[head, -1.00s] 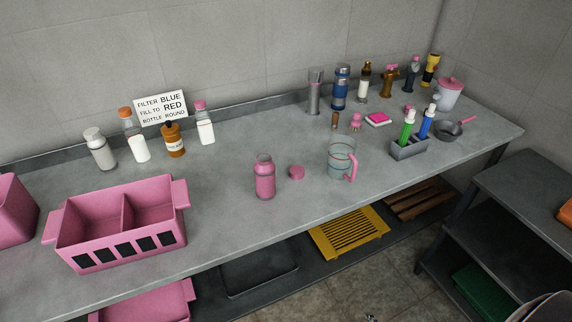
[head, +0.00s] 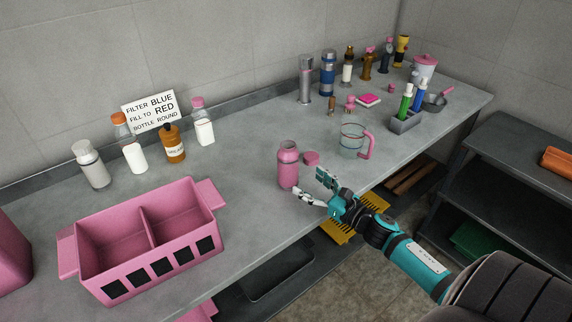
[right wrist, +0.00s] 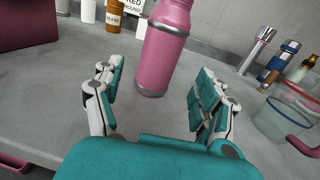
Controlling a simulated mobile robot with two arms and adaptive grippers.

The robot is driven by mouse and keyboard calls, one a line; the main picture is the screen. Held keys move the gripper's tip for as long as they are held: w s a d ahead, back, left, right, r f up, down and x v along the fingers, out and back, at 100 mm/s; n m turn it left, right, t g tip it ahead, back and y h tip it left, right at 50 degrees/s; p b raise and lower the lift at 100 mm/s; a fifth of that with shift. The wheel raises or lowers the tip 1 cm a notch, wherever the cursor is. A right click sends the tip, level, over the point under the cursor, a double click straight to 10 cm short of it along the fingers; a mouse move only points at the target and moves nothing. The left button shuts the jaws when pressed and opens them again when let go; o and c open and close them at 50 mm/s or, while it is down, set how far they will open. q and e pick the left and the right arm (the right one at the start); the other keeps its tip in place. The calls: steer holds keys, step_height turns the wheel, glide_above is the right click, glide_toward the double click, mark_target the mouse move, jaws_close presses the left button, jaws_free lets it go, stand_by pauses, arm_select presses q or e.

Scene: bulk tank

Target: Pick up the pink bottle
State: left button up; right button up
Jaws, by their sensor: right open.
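My right gripper (head: 312,186) is open and reaches in from the right, in front of the bottle. In the right wrist view the pink bottle (right wrist: 164,47) rises beyond and between the two spread fingers (right wrist: 152,92), apart from both. Its top is cut off there. My left gripper is not in view.
A clear jug (head: 352,141) with a pink handle stands right of the bottle. A pink two-part bin (head: 150,255) stands to the left. White and brown bottles (head: 173,143) stand at the back, by a sign (head: 149,111). Bare counter lies between bin and bottle.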

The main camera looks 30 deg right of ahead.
mark_target(295, 173)
steer(key=w, duration=0.2)
steer(key=w+a, duration=0.1)
steer(key=w, duration=0.1)
steer(key=shift+r+p, duration=0.25)
steer(key=shift+p, duration=0.05)
steer(key=w, duration=0.2)
steer(key=shift+w+a+f, duration=0.2)
steer(key=shift+w+f, duration=0.05)
steer(key=shift+w, duration=0.55)
steer(key=shift+w+a+p, duration=0.1)
steer(key=shift+w+p, duration=0.25)
steer(key=w, duration=0.3)
steer(key=shift+w+a+f+p, duration=0.2)
steer(key=shift+w+a+p, duration=0.1)
steer(key=shift+w+p, duration=0.05)
steer(key=shift+w+a, duration=0.1)
steer(key=shift+w, duration=0.25)
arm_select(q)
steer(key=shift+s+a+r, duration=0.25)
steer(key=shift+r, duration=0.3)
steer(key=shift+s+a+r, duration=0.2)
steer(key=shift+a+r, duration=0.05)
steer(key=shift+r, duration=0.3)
arm_select(e)
steer(key=shift+s, duration=0.1)
